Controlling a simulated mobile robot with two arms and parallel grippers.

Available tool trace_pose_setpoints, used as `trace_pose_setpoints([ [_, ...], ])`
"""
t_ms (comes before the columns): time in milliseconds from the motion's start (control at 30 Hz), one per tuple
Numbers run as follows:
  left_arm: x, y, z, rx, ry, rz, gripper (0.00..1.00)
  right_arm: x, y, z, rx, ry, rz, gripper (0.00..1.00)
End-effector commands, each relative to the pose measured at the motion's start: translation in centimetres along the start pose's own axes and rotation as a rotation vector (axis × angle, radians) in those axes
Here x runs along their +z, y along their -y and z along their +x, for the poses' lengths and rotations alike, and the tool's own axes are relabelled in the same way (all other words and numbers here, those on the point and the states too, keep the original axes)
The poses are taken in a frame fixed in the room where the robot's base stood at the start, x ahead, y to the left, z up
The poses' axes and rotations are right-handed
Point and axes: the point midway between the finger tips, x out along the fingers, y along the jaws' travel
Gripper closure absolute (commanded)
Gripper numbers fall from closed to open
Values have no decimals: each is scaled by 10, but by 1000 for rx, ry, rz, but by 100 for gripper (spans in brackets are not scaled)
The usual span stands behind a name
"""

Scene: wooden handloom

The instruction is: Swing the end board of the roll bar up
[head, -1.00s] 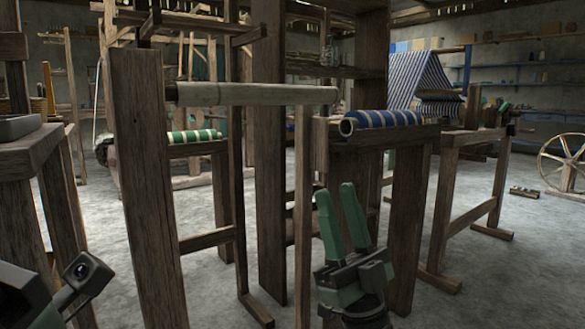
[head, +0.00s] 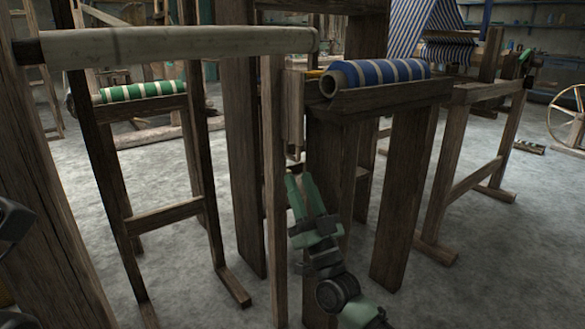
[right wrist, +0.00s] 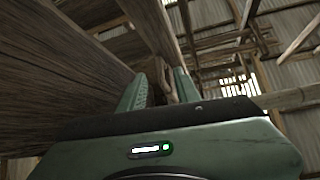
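The pale round roll bar (head: 180,43) runs across the upper left of the head view. A narrow lighter board (head: 293,112), seemingly the end board, hangs upright below and right of the bar's right end. I cannot see clearly how it joins the bar. My right gripper (head: 298,177) points up just below this board's lower end, its green fingers apart. In the right wrist view, the right gripper (right wrist: 160,80) has a gap between its fingers, with brown wood showing beyond. I cannot tell whether it touches.
A blue-striped cloth roll (head: 380,73) rests on a wooden stand right of the board. A green-striped roll (head: 140,92) lies behind at left. A thin upright post (head: 273,200) stands just left of my right gripper. Clear concrete floor (head: 200,275) shows between the posts.

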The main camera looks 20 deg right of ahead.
Motion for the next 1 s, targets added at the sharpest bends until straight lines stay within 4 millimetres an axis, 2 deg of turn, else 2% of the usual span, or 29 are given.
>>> trace_pose_setpoints([
  [100, -13, -4, -4, 11, -38, 4, 49, 2, -1, 19, 0, -4, 0, 68],
  [300, -16, -5, -12, 10, -37, 4, 49, 1, -1, 42, 1, -2, -1, 68],
  [633, -11, -5, -14, 7, -26, 2, 49, 0, 0, 49, 0, 1, -1, 68],
  [667, -10, -5, -14, 6, -26, 2, 49, 0, 0, 49, 0, 0, -1, 70],
  [767, -10, -5, -14, 5, -25, 2, 49, 0, 0, 49, 0, 0, -1, 98],
  [1000, -10, -5, -14, 4, -24, 1, 49, 0, 0, 49, 0, 0, -1, 100],
])
